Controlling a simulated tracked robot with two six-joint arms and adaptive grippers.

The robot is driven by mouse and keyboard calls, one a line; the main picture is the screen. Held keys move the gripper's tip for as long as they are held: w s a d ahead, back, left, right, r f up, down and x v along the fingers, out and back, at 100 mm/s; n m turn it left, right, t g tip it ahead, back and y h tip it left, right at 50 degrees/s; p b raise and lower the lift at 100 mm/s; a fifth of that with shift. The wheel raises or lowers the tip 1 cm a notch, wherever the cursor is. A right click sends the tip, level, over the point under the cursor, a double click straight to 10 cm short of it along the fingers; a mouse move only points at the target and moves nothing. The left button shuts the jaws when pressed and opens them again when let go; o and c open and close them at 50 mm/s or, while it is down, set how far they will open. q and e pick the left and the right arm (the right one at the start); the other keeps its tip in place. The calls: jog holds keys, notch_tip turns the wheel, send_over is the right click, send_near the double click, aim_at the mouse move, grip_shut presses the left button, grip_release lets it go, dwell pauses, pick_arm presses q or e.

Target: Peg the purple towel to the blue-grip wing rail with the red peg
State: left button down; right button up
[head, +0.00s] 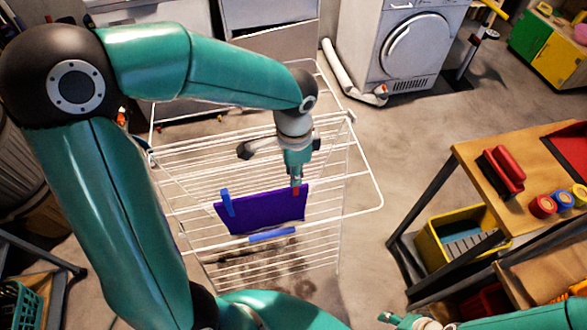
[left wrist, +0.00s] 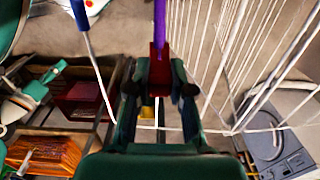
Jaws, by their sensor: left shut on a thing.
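The purple towel (head: 262,212) hangs at the front part of the white drying rack, with a blue peg (head: 227,203) at its left end. My left gripper (head: 296,178) is shut on the red peg (head: 296,190), at the towel's upper right edge. In the left wrist view, the red peg (left wrist: 158,66) sits between the fingers, with the towel (left wrist: 160,22) edge-on right beyond it. I cannot tell whether its jaws are around the cloth. The blue grip (head: 272,235) is on a rail just below the towel; it also shows in the wrist view (left wrist: 79,13). My right gripper (head: 390,318) is partly visible at the bottom edge.
The drying rack's white bars (head: 340,205) surround my left gripper. A wooden bench (head: 480,185) with a red brush (head: 503,172) and small tins stands at right, above a yellow crate (head: 435,250). A white machine (head: 395,45) stands behind. Floor between rack and bench is clear.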

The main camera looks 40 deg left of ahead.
pick_arm(q)
jog(key=shift+f+b, duration=1.15)
jog(key=shift+f, duration=0.35)
jog(key=c, duration=0.9)
grip_release()
jog(key=shift+r, duration=0.15)
jog(key=shift+c, duration=0.2)
